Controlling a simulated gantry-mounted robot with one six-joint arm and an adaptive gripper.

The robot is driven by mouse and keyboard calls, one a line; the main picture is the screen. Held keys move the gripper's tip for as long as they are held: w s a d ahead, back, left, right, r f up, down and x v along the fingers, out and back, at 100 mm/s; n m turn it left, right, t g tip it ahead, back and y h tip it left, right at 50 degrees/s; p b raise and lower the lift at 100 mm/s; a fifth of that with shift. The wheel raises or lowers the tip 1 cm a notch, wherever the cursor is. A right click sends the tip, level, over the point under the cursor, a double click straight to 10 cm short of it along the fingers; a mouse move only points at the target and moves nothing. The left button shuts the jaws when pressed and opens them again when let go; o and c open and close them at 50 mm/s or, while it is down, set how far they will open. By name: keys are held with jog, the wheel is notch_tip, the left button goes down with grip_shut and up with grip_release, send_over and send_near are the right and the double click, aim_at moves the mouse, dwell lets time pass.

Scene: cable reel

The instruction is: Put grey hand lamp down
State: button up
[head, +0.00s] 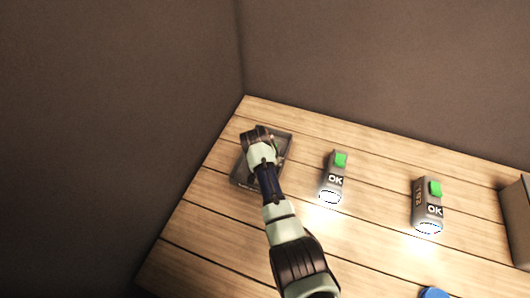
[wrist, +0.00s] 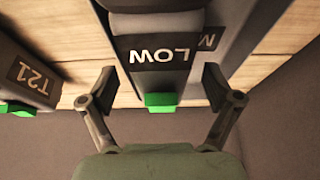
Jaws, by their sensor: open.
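A grey hand lamp (wrist: 150,75) with a LOW label and a green switch lies between the spread fingers of my gripper (wrist: 160,80) in the wrist view. The fingers stand open with a gap on both sides of it. In the head view my arm reaches over a dark shallow tray (head: 244,184) at the table's back left corner and hides most of what is in it. The lamp appears to lie in this tray, though its far end is out of view.
A grey box (head: 516,222) and a blue object (head: 434,293) are at right.

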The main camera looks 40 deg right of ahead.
jog(key=p+v, duration=0.4)
jog(key=v, duration=0.5)
jog(key=shift+s+r, duration=0.1)
jog(key=shift+r, duration=0.2)
jog(key=shift+a, duration=0.1)
jog(key=w+a+r+n+t+y, duration=0.1)
jog(key=a+r+n+t, duration=0.25)
jog(key=a, duration=0.45)
jog(key=a+r+n+t, duration=0.2)
jog(key=a+r+n, duration=0.15)
jog(key=a, duration=0.45)
jog(key=s+a+r+n+t+y, duration=0.1)
jog(key=s+a+r+n+t, duration=0.1)
jog(key=s+a+r, duration=0.3)
jog(key=s+a+r+n+t+y, duration=0.2)
jog(key=s+a+r, duration=0.3)
jog(key=a, duration=0.5)
notch_tip(320, 180, up, 2)
jog(key=shift+s+r+n+t, duration=0.2)
jog(key=shift+n+t, duration=0.45)
jog(key=shift+n, duration=0.25)
